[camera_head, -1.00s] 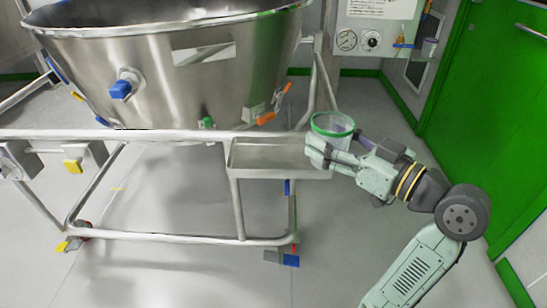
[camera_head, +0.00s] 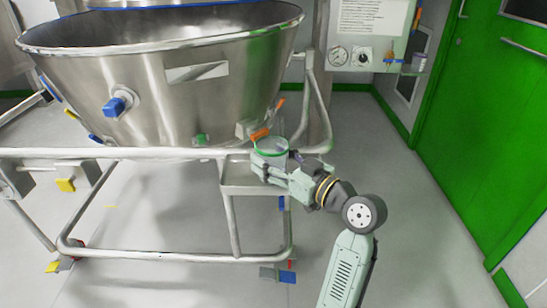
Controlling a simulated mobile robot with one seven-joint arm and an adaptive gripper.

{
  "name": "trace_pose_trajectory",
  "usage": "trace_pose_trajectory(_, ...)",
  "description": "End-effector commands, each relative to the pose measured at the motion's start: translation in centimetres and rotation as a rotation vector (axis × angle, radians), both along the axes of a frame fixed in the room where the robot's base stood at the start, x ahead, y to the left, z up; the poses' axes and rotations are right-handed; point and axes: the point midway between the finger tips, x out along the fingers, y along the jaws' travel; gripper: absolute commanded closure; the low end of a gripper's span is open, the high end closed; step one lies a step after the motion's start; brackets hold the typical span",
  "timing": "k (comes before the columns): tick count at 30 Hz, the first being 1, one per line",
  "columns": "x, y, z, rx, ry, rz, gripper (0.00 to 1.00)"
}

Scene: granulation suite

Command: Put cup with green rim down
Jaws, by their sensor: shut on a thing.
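The cup with green rim (camera_head: 271,148) is a clear cup held upright at the right part of the tray. My gripper (camera_head: 268,170) is shut on the cup, with its fingers around the cup's lower side. The metal tray (camera_head: 237,185) is a shallow shelf fixed to the front rail of the vessel's frame. The cup is in front of or above the tray's right side; I cannot tell whether its base touches the tray. My gripper hides the cup's lower part and the tray's right end.
A large steel vessel (camera_head: 160,85) stands behind the tray on a tubular frame (camera_head: 110,153). An orange-handled valve (camera_head: 260,133) sits close behind the cup. A gauge panel (camera_head: 365,45) hangs at the back right. The green door (camera_head: 490,130) is at right, with clear floor before it.

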Motion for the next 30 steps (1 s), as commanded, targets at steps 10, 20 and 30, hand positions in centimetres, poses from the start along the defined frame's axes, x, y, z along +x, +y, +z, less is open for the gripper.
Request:
trace_pose_trajectory(10,-0.03,-0.09,-0.16,-0.001,-0.001,-0.001,0.4)
trace_pose_trajectory(20,-0.03,-0.11,-0.16,-0.001,-0.001,-0.001,0.23)
trace_pose_trajectory(30,0.01,-0.06,0.1,0.0,-0.001,-0.001,0.23)
